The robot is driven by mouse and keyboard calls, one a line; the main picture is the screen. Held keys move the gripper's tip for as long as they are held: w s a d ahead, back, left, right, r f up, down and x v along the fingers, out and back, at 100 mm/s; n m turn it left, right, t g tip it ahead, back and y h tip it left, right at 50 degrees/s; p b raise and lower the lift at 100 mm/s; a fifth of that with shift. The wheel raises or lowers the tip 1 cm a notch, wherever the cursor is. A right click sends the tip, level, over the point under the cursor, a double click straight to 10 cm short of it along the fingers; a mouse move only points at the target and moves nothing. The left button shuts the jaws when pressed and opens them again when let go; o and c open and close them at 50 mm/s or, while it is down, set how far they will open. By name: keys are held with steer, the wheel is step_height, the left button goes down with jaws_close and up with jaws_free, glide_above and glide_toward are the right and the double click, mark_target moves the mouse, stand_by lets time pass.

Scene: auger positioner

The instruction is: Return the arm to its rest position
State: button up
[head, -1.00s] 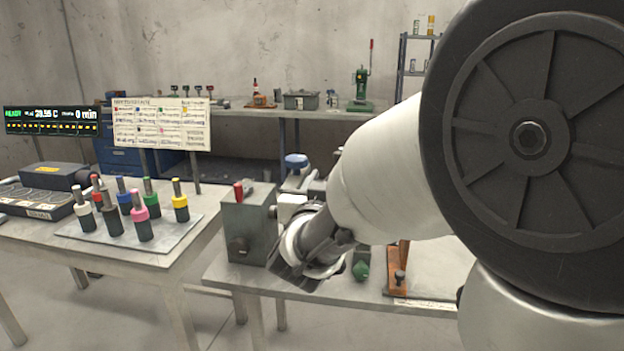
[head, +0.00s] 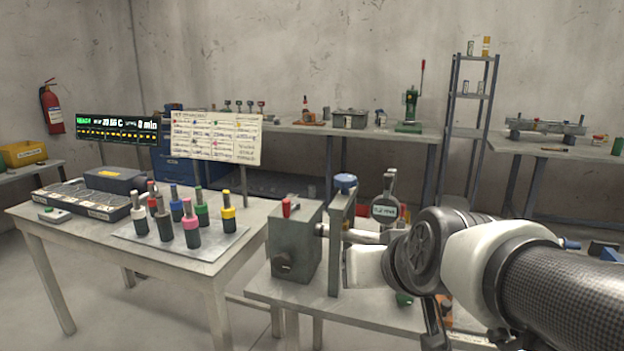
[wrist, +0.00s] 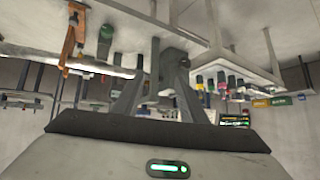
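My arm reaches in from the right in the head view, and its pale and dark wrist is in front of the bench (head: 262,290). My gripper (head: 435,330) points downward there, partly cut off by the lower edge. In the wrist view, the two dark fingers of my gripper (wrist: 160,55) lean toward each other. A dark block shows by their tips, and I cannot tell whether the fingers meet. I see nothing clearly held. The grey box with a red knob (head: 295,245) stands on the bench left of my wrist. A dial gauge (head: 385,208) stands behind my wrist.
The left table (head: 110,265) carries a plate with several colour-topped tools (head: 190,222) and a dark case (head: 85,198). A display (head: 115,128) and a chart board (head: 215,138) stand behind it. An orange bracket (wrist: 72,42) shows in the wrist view. Floor is clear at lower left.

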steer(key=s+d+f+g+h+p, duration=0.15)
steer(key=s+d+g, duration=0.3)
steer(key=s, duration=0.85)
step_height(320, 180, up, 22)
steer(key=p, duration=2.2)
steer(key=shift+w+d+f+m, duration=0.2)
steer(key=shift+w+f+m, duration=0.05)
steer(key=shift+m, duration=0.05)
